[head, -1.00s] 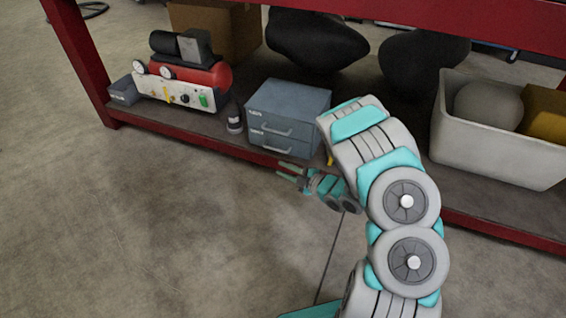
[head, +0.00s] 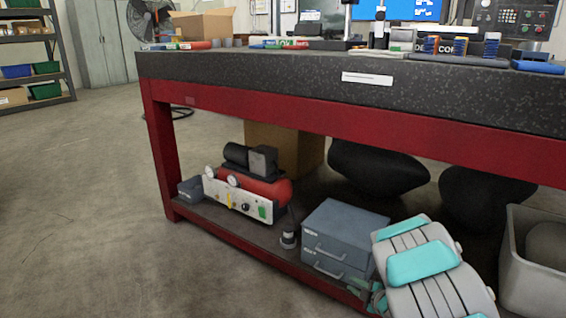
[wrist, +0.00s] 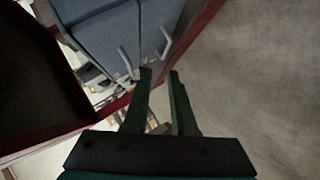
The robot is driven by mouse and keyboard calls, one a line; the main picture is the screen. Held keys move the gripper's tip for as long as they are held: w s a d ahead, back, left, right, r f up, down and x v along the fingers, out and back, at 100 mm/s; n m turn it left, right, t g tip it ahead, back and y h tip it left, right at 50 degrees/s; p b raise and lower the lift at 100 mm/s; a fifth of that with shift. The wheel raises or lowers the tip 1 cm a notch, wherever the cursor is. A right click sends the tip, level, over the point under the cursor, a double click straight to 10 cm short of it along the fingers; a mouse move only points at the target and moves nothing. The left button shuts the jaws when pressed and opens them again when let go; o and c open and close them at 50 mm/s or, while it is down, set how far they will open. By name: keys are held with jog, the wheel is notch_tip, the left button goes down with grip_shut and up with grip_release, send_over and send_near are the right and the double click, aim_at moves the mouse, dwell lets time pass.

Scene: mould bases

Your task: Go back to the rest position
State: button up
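My gripper (wrist: 159,72) shows in the wrist view with its two dark green fingers apart and nothing between them. Its fingertips point toward the blue-grey drawer box (wrist: 100,28) and appear close to its handles; whether they touch cannot be told. In the head view my gripper (head: 358,287) is only partly visible at the lower edge, in front of the drawer box (head: 345,225) and beside the shelf's red front rail. My arm covers part of that box's right side.
A red-framed workbench (head: 340,125) with a dark top stands ahead, with tools and a cardboard box (head: 203,25) on it. Its lower shelf holds a red compressor (head: 262,190), black rounded objects (head: 375,170) and a pale bin (head: 535,285). Open floor (head: 100,220) lies at the left.

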jog(key=d+r+m+h+p, duration=0.1)
jog(key=d+r+m+h, duration=0.1)
jog(key=d+r+h, duration=0.3)
jog(key=s+d+r+m+g+h+p, duration=0.3)
jog(key=s+d+r+m+g+h, duration=0.15)
jog(key=s+r+m, duration=0.65)
jog(key=s+a+r+m+g+y+p, duration=0.1)
jog(key=s+a+r+g, duration=0.2)
jog(key=s+a, duration=0.3)
jog(key=s+a+r+m+g+y+p, duration=0.1)
jog(key=s+a+r, duration=0.5)
jog(key=s, duration=1.1)
jog(key=s+a+r+m+g+y+p, duration=0.1)
jog(key=s+a+r+m+g+y, duration=0.1)
jog(key=s, duration=0.9)
jog(key=a+r+g+y, duration=0.1)
jog(key=a+r+g, duration=0.1)
jog(key=a+g, duration=0.1)
jog(key=shift+s+a+r+p, duration=0.15)
jog(key=shift+a+r+p, duration=0.05)
jog(key=shift+a+p, duration=0.25)
jog(key=shift+c, duration=0.2)
